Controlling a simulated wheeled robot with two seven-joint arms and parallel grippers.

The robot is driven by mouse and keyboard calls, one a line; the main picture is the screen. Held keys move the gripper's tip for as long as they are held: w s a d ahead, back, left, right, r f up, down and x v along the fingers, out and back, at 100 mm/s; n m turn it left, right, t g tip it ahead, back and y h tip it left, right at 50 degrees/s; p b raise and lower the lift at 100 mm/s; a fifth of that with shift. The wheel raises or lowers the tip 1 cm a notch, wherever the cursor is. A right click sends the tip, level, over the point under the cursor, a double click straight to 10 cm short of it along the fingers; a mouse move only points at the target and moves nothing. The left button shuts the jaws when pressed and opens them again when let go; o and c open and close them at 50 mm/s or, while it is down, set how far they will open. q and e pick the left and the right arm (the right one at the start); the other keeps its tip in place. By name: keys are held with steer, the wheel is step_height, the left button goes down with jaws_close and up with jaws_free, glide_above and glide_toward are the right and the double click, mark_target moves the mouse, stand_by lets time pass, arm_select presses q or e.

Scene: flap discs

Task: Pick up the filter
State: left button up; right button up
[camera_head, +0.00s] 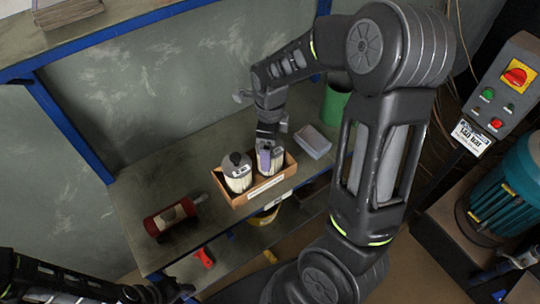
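Two pale filters with dark tops stand in an open cardboard box on the grey workbench: the left filter (238,178) and the right filter (277,163). The box (265,188) has a white label on its front. My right arm arches over the bench, and its gripper (268,138) points down at the top of the right filter, partly covering it. I cannot tell whether its fingers are closed on it. My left gripper (168,291) is low at the bottom left edge, away from the box, small and dark; its opening is unclear.
A red tool (172,217) lies left of the box. A grey box (312,141) and a green container (335,103) stand to the right. A blue frame post (70,125) rises at the left. A control panel (502,88) and teal motor (505,190) are at far right.

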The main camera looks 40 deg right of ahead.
steer(key=shift+c, duration=0.5)
jaws_close()
stand_by(0.6)
